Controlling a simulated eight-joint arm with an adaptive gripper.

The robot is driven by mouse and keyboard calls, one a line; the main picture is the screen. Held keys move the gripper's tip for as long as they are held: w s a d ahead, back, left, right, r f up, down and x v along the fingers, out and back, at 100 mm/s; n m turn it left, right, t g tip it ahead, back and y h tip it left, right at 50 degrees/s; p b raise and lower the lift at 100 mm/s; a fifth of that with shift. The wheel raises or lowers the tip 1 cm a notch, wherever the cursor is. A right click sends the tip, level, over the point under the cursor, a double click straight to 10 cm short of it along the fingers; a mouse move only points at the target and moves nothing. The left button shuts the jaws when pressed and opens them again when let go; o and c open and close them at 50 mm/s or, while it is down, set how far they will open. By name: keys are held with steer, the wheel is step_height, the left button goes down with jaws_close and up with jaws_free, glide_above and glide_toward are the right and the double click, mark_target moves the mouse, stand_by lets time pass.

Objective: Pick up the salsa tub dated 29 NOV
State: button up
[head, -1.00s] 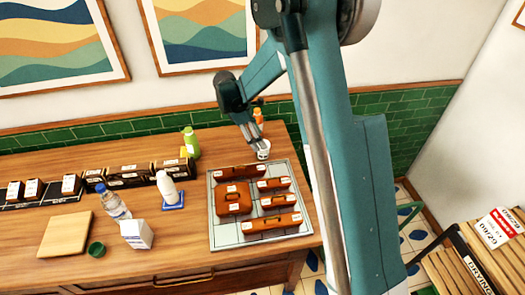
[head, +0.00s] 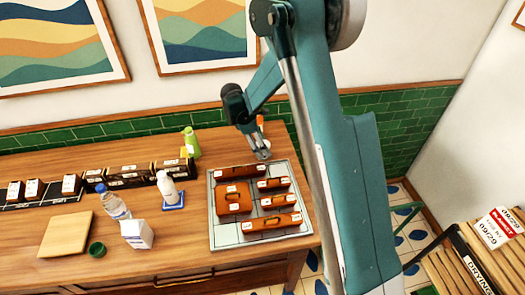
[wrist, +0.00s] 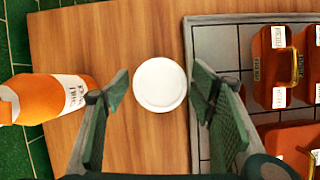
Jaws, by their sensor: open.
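A small round tub with a white lid (wrist: 160,85) stands on the wooden table beside the grid board. Its date cannot be read from above. My gripper (wrist: 161,95) is open, with one green-padded finger on each side of the lid in the wrist view; I see a gap on both sides, wider on the left. In the head view my gripper (head: 260,150) points down at the tub near the board's back right corner and mostly hides it.
The grid board (head: 224,226) holds several brown-red cases, close to the right finger. A green bottle (head: 191,143) and a white bottle (head: 166,187) stand farther left in the head view.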

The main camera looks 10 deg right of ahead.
steer(key=shift+f, duration=0.1)
stand_by(0.5)
steer(key=c, duration=1)
steer(key=shift+r, duration=5.05)
